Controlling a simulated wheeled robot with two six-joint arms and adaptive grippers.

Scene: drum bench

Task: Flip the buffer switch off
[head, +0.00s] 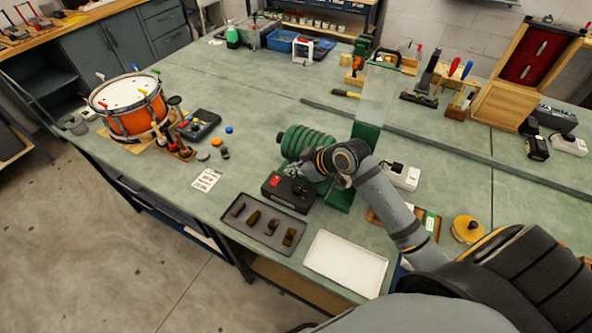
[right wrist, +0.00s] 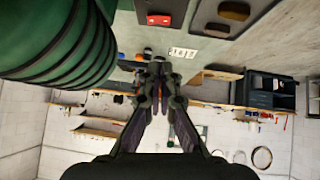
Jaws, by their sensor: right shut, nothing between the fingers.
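The buffer (head: 305,142) is a green machine with a ribbed round head on the bench. Its dark switch box (head: 289,195) stands in front of it and carries a red switch (head: 276,181). In the right wrist view the red switch (right wrist: 158,19) shows at the top edge, beyond my fingers, and the green ribbed head (right wrist: 65,45) fills the upper left. My right gripper (head: 294,172) is shut and empty, above and behind the box, close to the ribbed head; its tips also show in the wrist view (right wrist: 158,68). I cannot tell the switch's position. My left gripper is not in view.
A dark tray (head: 236,223) with several small brown pieces lies in front of the box, with a white tray (head: 345,263) to its right. A printed card (head: 206,180) lies to the left. An orange drum (head: 130,105) stands far left.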

